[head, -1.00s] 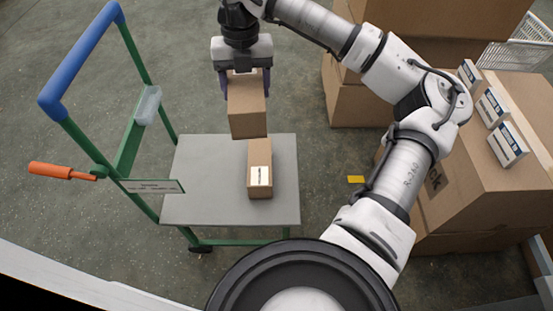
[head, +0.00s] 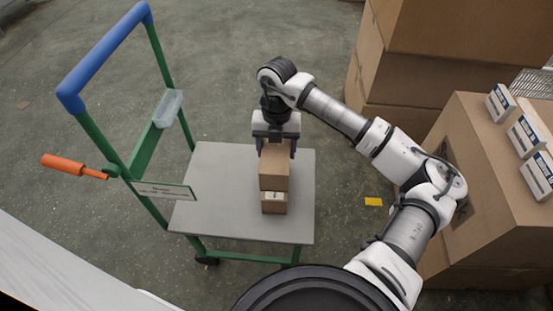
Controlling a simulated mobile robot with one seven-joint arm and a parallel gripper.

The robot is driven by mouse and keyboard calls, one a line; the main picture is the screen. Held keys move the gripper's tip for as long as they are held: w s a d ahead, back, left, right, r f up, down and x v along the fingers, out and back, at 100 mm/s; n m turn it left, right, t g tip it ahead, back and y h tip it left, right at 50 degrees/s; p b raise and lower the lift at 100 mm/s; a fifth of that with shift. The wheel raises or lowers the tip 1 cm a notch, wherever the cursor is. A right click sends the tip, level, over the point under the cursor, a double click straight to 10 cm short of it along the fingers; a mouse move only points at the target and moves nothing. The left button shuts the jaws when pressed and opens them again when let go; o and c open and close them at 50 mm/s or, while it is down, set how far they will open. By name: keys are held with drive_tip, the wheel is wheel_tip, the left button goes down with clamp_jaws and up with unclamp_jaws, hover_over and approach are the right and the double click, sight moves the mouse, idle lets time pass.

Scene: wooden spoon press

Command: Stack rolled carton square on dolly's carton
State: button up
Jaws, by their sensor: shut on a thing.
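My gripper (head: 276,147) is shut on a brown carton (head: 274,169), its fingers on the carton's left and right sides. The dolly (head: 225,207) has a grey deck, a green frame and a blue handle. A second carton (head: 273,204) with a white label stands on the deck, right of its middle. The held carton appears directly above this one and hides its top and most of its label. The two look lined up side to side. I cannot tell whether they touch or a small gap is left.
Large brown boxes (head: 440,60) are stacked at the right. Another large box (head: 490,180) bears several small white-and-blue boxes (head: 528,136). An orange grip (head: 63,164) sticks out left of the dolly. The deck's left part is bare. A yellow mark (head: 373,201) lies on the floor.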

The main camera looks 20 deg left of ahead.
drive_tip(key=shift+f, duration=2.2)
drive_tip(key=shift+f+b, duration=0.1)
drive_tip(key=shift+b, duration=0.2)
drive_tip(key=shift+f, duration=0.15)
drive_tip(key=o, duration=1.2)
drive_tip(key=r, duration=0.4)
drive_tip(key=r+p, duration=0.1)
drive_tip(key=r, duration=0.3)
drive_tip(key=w+r, duration=0.1)
drive_tip(key=r, duration=0.3)
drive_tip(key=shift+w+a+r, duration=0.1)
drive_tip(key=shift+a+r, duration=0.1)
drive_tip(key=shift+r, duration=0.05)
